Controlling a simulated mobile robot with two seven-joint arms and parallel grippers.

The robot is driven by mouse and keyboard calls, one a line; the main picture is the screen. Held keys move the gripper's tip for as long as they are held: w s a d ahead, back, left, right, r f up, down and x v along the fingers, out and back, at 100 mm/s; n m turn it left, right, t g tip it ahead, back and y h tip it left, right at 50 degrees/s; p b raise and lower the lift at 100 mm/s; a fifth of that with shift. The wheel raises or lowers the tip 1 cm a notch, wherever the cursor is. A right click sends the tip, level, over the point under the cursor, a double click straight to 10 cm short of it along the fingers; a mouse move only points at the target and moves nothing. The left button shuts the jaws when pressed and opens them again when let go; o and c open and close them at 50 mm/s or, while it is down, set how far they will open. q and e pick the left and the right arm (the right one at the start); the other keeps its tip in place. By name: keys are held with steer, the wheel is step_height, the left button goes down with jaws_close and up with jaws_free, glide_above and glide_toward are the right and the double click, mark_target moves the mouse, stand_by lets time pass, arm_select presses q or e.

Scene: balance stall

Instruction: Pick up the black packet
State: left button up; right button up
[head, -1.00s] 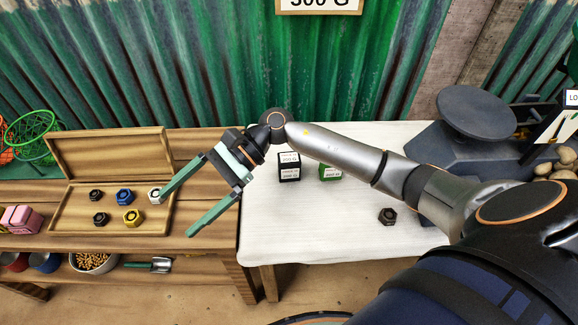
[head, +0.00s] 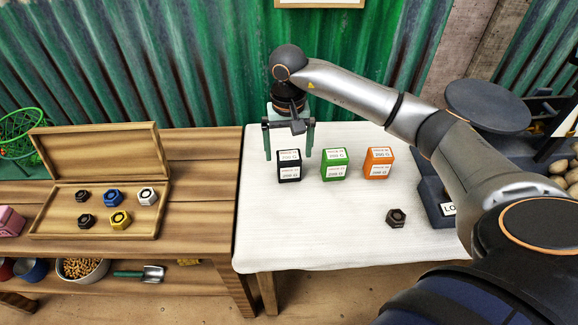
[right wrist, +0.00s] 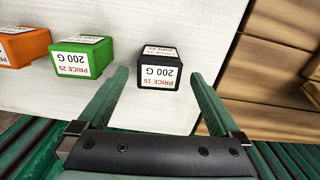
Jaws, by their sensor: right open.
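The black packet (head: 289,167) stands upright on the white-covered table, with a white label on it. In the right wrist view the black packet (right wrist: 160,68) sits ahead of and between the two fingertips, its label reading 200 G and PRICE 15. My right gripper (head: 289,156) is open with its green fingers pointing down, one on each side of the packet in the head view. In the right wrist view the fingers of the gripper (right wrist: 160,78) are apart with nothing held between them. My left gripper is in neither view.
A green packet (head: 334,165) and an orange packet (head: 379,163) stand in a row to the right. A dark hexagonal weight (head: 396,218) lies nearer the front. A scale (head: 487,108) stands at the right. An open wooden box (head: 58,222) of hexagonal weights is at the left.

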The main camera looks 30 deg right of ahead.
mark_target(289, 164)
step_height(289, 164, down, 6)
steer(key=shift+r, duration=0.1)
stand_by(0.4)
steer(key=c, duration=1.5)
steer(key=shift+w+d+r, duration=0.1)
steer(key=shift+r, duration=0.05)
steer(key=shift+c, duration=0.2)
